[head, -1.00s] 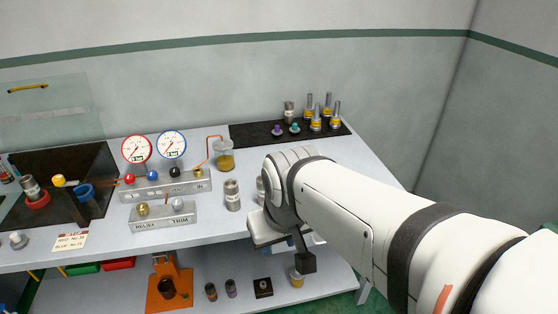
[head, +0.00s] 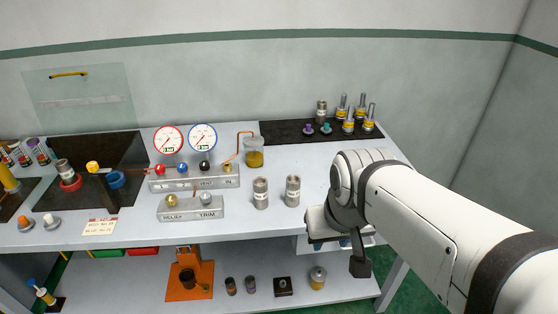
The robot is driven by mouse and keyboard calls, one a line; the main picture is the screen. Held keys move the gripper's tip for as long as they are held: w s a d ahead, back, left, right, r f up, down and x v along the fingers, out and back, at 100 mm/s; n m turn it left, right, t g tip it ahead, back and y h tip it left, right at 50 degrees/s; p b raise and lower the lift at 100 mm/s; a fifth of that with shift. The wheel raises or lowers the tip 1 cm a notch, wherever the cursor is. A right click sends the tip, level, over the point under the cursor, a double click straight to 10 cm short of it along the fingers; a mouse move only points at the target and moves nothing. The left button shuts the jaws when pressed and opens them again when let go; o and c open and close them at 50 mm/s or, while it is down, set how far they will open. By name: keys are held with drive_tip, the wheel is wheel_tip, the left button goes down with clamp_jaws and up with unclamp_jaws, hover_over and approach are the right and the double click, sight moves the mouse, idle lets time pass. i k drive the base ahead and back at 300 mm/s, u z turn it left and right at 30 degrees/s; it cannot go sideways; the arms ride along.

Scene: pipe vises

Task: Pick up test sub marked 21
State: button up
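Two grey metal cylinders with pale label bands, likely test subs, stand upright on the bench: a left one (head: 261,193) and a right one (head: 292,191). A similar cylinder (head: 321,111) stands on the black mat at the back right, and another (head: 65,171) is at the red ring on the left. The markings are too small to read, so I cannot tell which is 21. My gripper (head: 352,255) is at the bench's front edge, right of the two cylinders and apart from them. My wrist hides most of it, so its opening and any contents are unclear.
A gauge manifold (head: 194,179) and a relief/trim block (head: 190,208) stand left of the cylinders. A jar (head: 254,153) is behind them. The black mat (head: 283,133) holds several yellow-banded fittings. The lower shelf (head: 255,300) carries an orange vise (head: 189,275) and small parts.

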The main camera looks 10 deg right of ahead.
sight(293, 181)
drive_tip(key=i, duration=0.95)
drive_tip(key=z, duration=0.05)
